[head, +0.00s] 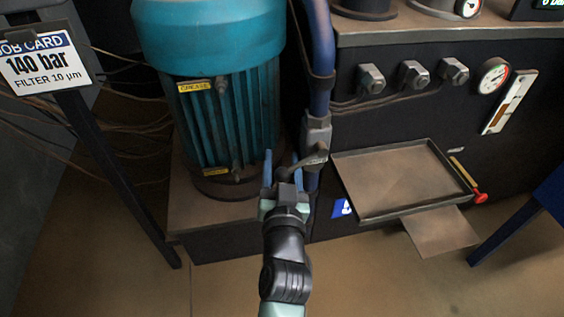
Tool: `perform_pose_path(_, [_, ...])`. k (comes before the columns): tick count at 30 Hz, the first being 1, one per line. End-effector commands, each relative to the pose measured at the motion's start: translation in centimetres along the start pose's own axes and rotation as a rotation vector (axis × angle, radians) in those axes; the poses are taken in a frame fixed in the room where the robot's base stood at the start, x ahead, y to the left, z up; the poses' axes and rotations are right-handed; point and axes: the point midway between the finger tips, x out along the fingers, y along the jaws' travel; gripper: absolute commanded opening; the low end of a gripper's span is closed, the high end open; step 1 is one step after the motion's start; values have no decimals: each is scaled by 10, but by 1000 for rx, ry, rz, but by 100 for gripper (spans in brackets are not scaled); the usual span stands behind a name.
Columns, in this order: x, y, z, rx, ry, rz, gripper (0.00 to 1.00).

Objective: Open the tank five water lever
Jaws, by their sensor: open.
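A grey valve body (317,130) sits on a vertical blue pipe (321,55) in the middle of the head view. A dark lever (313,157) sticks out from it to the left and slightly down. My gripper (282,164) is open, with its two blue fingers pointing up the picture, just left of the valve. The lever's left end appears between or just beyond the fingers; I cannot tell whether they touch it. No tank five label is readable. A small blue sign (342,208) with a white mark is partly visible below the valve.
A teal finned motor (228,110) stands close left of my gripper. A metal drip tray (398,180) juts out at right, with a red-knobbed rod (479,196) beside it. A job card (42,62) reads 140 bar. Open floor lies in front.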

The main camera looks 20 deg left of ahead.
Motion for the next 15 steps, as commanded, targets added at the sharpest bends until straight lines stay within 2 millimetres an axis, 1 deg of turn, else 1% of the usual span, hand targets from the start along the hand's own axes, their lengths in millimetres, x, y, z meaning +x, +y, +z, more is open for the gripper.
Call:
perform_pose_path(2, [0, 0, 0, 0, 0, 0, 51])
perform_pose_path(5, [0, 0, 0, 0, 1, 0, 35])
perform_pose_path(9, [0, 0, 0, 0, 1, 0, 10])
perform_pose_path(11, [0, 0, 0, 0, 1, 0, 0])
perform_pose_path(15, [0, 0, 0, 0, 1, 0, 0])
